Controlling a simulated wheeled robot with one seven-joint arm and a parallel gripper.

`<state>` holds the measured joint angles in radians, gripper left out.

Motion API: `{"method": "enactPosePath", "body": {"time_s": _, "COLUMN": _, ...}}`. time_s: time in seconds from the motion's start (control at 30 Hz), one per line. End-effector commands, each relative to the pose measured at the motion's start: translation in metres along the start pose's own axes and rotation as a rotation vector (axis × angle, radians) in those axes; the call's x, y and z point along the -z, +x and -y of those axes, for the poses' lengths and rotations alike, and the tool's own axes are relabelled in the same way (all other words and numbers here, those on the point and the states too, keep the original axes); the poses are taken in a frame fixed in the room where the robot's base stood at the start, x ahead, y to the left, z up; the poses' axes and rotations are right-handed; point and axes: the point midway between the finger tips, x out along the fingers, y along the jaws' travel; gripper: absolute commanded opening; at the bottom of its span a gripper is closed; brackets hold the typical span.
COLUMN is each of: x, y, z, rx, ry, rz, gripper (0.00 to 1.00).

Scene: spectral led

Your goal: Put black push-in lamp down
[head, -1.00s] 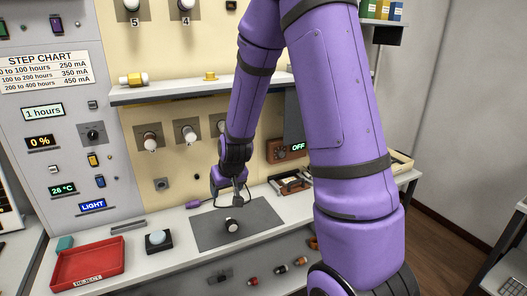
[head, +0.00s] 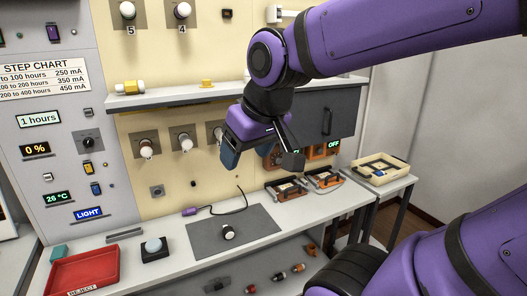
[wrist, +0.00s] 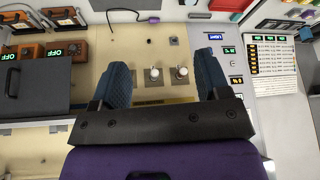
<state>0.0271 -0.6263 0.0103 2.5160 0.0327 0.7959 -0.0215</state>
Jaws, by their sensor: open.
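The black push-in lamp (head: 228,232), a small dark body with a pale bulb, rests on the dark grey mat (head: 255,222) on the bench. My gripper (head: 232,158) is raised well above and behind it, in front of the wall panel. In the wrist view my gripper (wrist: 162,62) has its two blue fingers spread wide with nothing between them. The lamp does not show in the wrist view.
A red reject tray (head: 85,270) and a black block with a pale dome (head: 155,250) stand left of the mat. A purple-handled tool with a cable (head: 190,211) lies behind it. Orange-and-black devices (head: 323,180) stand to the right. A shelf (head: 150,101) overhangs the bench.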

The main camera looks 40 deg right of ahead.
Motion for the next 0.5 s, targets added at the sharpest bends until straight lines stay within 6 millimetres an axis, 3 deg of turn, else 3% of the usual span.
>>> {"method": "enactPosePath", "body": {"time_s": 0.2, "x": -0.029, "y": -0.027, "z": 0.001, "rx": -0.006, "ry": -0.012, "rz": -0.007, "gripper": 0.69}}
{"method": "enactPosePath", "body": {"time_s": 0.5, "x": -0.035, "y": -0.032, "z": 0.001, "rx": -0.008, "ry": -0.014, "rz": -0.004, "gripper": 0.69}}
